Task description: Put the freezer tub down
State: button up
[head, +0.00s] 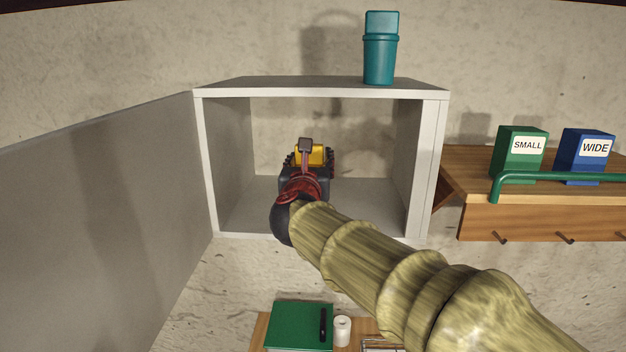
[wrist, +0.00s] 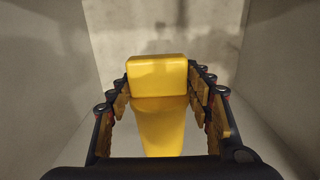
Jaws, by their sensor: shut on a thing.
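My gripper (wrist: 163,90) is shut on a yellow freezer tub (wrist: 160,125), with a row of dark, yellow-padded finger links on each side of it. In the wrist view the tub's block-shaped top is toward the far end and its narrower body runs toward the palm. In the head view the yellow tub (head: 310,155) shows inside an open grey cabinet (head: 321,86), mostly hidden behind my gripper and wrist. The cabinet floor (head: 375,215) is bare around it. I cannot tell whether the tub touches the floor.
The cabinet door (head: 95,210) stands open at left. A teal lidded container (head: 380,58) stands on the cabinet top. A wooden shelf at right holds a green SMALL box (head: 519,155) and a blue WIDE box (head: 585,158). Below are a green book (head: 297,325) and white roll (head: 342,331).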

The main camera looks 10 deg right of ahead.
jog(key=shift+w+d+f, duration=0.3)
jog(key=shift+d+f, duration=0.05)
jog(key=shift+f, duration=0.1)
jog(key=shift+w+d+f, duration=0.15)
jog(key=shift+f, duration=1.65)
jog(key=o, duration=1.5)
jog(key=b+v, duration=0.1)
jog(key=v, duration=1.1)
